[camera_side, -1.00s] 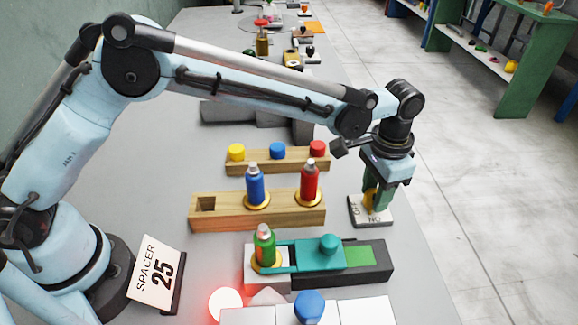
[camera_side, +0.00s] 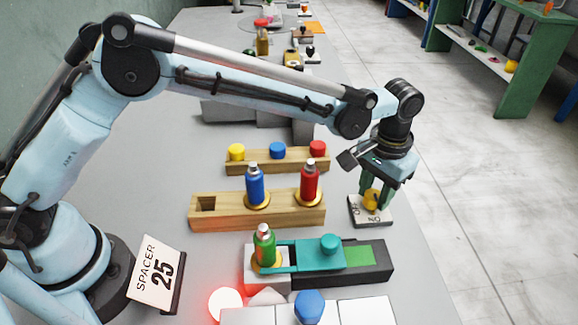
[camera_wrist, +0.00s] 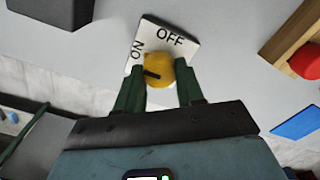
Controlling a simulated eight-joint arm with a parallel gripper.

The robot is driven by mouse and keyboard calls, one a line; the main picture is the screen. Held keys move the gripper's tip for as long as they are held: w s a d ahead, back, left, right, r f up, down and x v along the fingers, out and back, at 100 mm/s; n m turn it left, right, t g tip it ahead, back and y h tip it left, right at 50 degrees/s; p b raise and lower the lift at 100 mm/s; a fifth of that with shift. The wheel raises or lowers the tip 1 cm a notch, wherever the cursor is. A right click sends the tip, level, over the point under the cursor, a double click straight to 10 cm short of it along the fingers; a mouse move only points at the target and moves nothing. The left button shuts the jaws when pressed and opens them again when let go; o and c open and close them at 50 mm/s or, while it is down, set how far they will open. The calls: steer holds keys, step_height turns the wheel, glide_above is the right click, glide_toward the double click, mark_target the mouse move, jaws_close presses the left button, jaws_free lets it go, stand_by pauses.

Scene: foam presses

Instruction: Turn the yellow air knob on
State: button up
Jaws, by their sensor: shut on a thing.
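The yellow air knob (camera_side: 371,200) sits on a pale square plate (camera_side: 380,219) lettered ON and OFF. In the wrist view the knob (camera_wrist: 160,66) lies between the tips of my green fingers, and its dark pointer mark is toward the left, the side of the ON lettering. OFF is on the upper right of the plate (camera_wrist: 176,24). My gripper (camera_side: 374,193) points down over the plate and is shut on the knob, one finger on each side. It also shows in the wrist view (camera_wrist: 159,80).
A wooden block (camera_side: 222,221) with a blue and a red bottle stands left of the plate. A green slide fixture (camera_side: 320,255) with a green bottle is in front. A rack (camera_side: 257,163) of coloured caps is behind. A red-glowing lamp (camera_side: 226,304) is at the bottom.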

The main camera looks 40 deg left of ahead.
mark_target(374, 193)
steer(key=o, duration=1)
steer(key=shift+o, duration=0.2)
steer(key=shift+r, duration=0.1)
step_height(374, 193, up, 12)
steer(key=shift+a, duration=0.1)
steer(key=s+a+r+n+t+h, duration=0.1)
steer(key=s+a+r+t, duration=0.15)
steer(key=a, duration=0.55)
steer(key=s+a+r+t, duration=0.1)
steer(key=s+a+r, duration=0.15)
steer(key=a, duration=0.55)
steer(key=s+a+f+t, duration=0.2)
steer(key=s+a+f, duration=0.1)
steer(key=s+a, duration=0.2)
steer(key=s+a+f+n+t+y, duration=0.1)
steer(key=s+a+f, duration=0.2)
steer(key=s+a, duration=0.2)
steer(key=shift+s+a+f+t, duration=0.3)
steer(key=shift+s+a+t, duration=0.05)
steer(key=shift+s, duration=0.1)
